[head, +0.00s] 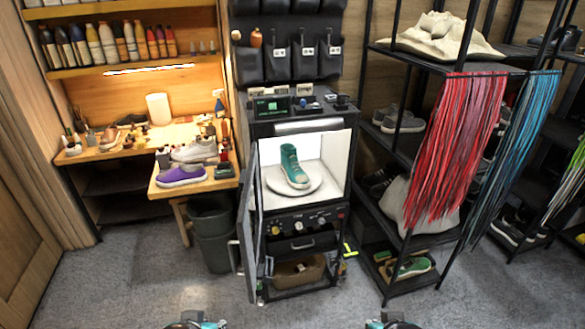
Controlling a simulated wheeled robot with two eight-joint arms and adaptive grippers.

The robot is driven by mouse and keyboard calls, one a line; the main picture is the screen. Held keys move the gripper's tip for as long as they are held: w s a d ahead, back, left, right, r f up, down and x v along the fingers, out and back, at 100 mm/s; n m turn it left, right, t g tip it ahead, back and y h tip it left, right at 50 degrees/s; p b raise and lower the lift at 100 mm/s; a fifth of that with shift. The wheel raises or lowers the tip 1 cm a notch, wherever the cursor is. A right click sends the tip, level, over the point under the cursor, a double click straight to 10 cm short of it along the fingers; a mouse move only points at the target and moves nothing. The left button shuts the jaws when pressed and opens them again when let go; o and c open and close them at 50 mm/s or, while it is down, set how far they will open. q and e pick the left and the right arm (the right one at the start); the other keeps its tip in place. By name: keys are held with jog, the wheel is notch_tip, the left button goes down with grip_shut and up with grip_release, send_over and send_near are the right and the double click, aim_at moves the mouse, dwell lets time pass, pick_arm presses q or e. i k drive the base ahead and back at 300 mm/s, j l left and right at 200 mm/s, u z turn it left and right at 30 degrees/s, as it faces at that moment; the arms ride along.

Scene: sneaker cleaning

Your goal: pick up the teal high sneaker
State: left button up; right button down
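The teal high sneaker (290,166) stands upright on a round white plate (312,189) inside a lit white cabinet (334,152). Its toe points toward the front and slightly right. The cabinet door (247,225) is swung open to the left. My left gripper (195,321) and my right gripper (391,321) show only in part at the bottom edge, far in front of the cabinet and apart from the sneaker. Their fingers are mostly cut off, so I cannot tell whether they are open or shut.
A purple sneaker (181,175) and a grey one (195,151) sit on the workbench at left. A dark bin (212,238) stands beside the door. A black shoe rack (401,235) with hanging red laces (452,150) stands at right. The floor in front is clear.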

aim_at(295, 177)
jog(key=i+l+u, duration=0.1)
jog(key=i+l, duration=0.25)
jog(key=i+l+u, duration=0.1)
jog(key=i+l, duration=0.25)
jog(key=l, duration=0.25)
jog(key=i+l+u, duration=0.1)
jog(key=i+l, duration=0.2)
jog(key=i, duration=0.25)
jog(key=i+l+u, duration=0.1)
jog(key=i+l, duration=0.2)
jog(key=i, duration=0.3)
jog(key=i+l+u, duration=0.1)
jog(key=i+l, duration=0.3)
jog(key=i, duration=0.15)
